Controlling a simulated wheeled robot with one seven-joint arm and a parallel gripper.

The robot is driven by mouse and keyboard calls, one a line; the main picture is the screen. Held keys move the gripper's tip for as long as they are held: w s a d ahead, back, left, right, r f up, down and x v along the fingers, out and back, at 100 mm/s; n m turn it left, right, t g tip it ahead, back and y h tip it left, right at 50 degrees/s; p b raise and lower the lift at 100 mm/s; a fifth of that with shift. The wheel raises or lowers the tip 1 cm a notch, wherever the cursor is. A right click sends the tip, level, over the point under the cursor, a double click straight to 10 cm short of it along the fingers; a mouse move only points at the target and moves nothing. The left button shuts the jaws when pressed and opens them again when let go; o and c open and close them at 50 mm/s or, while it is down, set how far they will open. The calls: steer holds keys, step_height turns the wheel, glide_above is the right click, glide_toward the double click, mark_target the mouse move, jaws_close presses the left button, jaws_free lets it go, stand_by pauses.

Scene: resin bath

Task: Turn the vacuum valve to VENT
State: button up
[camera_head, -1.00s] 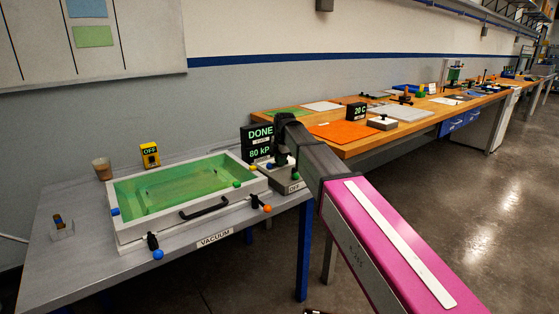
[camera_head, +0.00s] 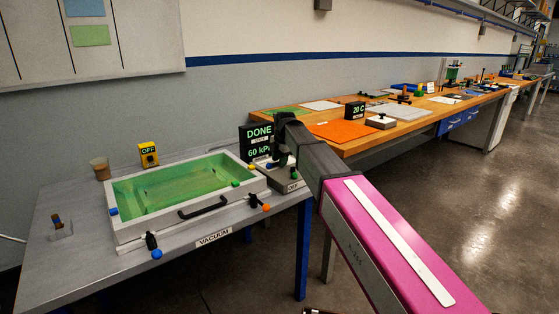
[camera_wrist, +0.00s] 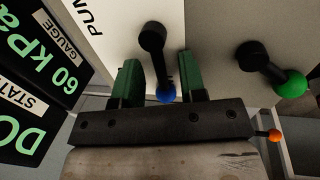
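My gripper (camera_wrist: 156,68) is open in the wrist view, its two green fingers standing on either side of a black lever (camera_wrist: 153,42) with a blue ball end (camera_wrist: 166,94). Gaps show between the lever and the fingers. The lever is on a pale box beside a label of which "PUM" shows. A second black lever with a green ball (camera_wrist: 290,84) is to the right. In the head view my gripper (camera_head: 282,158) is beside the dark display (camera_head: 258,142), which reads DONE and 60 kPa, and largely hides the levers. I cannot tell which way the blue-ended lever is set.
The resin bath with green contents has a pale rim (camera_head: 118,222). At its front are a blue-ball lever (camera_head: 156,253), an orange-ball lever (camera_head: 265,208) and a VACUUM label (camera_head: 213,238).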

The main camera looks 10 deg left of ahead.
step_height(320, 180, up, 11)
steer(key=s+d, duration=0.1)
steer(key=shift+s+d+f, duration=0.15)
steer(key=shift+d+f, duration=0.05)
steer(key=shift+d, duration=0.1)
stand_by(0.4)
steer(key=shift+s, duration=0.1)
